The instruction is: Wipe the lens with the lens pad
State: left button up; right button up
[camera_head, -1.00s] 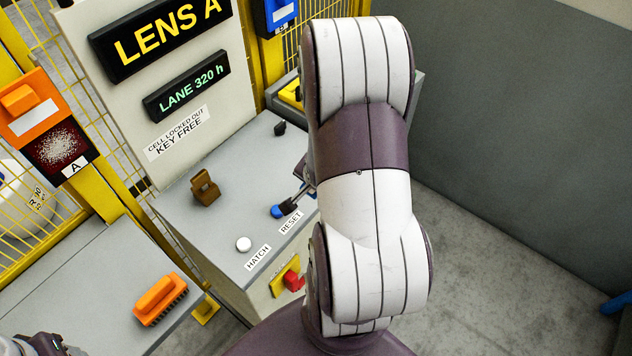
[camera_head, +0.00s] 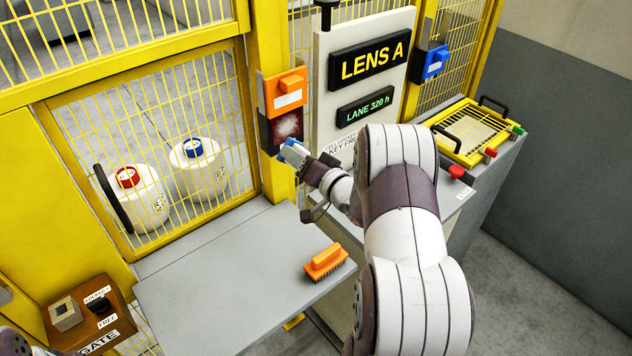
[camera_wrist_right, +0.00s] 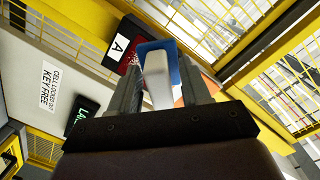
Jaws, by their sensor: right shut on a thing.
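The lens (camera_head: 288,127) is a dark red panel under an orange housing on the yellow post. A whitish, dusty patch covers its middle. My right gripper (camera_head: 309,166) is shut on the lens pad (camera_head: 290,152), which is blue with a white grip. The pad is at the lower edge of the lens panel; I cannot tell whether they touch. In the right wrist view the pad (camera_wrist_right: 157,60) stands between the fingers (camera_wrist_right: 155,95), partly covering the dark red panel (camera_wrist_right: 130,58) with its "A" label. My left gripper is not in view.
An orange brush (camera_head: 326,262) lies on the grey table (camera_head: 215,285) below. The LENS A sign board (camera_head: 330,80) stands right of the post. A yellow mesh fence (camera_head: 200,100) closes off the back, with white bobbins (camera_head: 200,170) behind it. A brown GATE box (camera_head: 85,310) is at lower left.

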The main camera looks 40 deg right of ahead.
jog(key=shift+d+f+t, duration=0.15)
jog(key=shift+d+t, duration=0.15)
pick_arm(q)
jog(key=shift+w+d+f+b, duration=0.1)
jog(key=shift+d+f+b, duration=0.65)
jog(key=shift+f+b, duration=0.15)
pick_arm(e)
jog(key=w, duration=0.6)
jog(key=shift+d+f, duration=0.15)
jog(key=shift+d, duration=0.1)
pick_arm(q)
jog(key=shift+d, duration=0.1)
pick_arm(e)
jog(key=shift+w+d, duration=0.15)
jog(key=shift+w, duration=0.05)
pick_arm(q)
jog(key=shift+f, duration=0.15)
pick_arm(e)
jog(key=shift+w, duration=0.35)
pick_arm(q)
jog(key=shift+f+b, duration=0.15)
jog(key=shift+b, duration=0.3)
pick_arm(e)
jog(key=shift+w, duration=0.5)
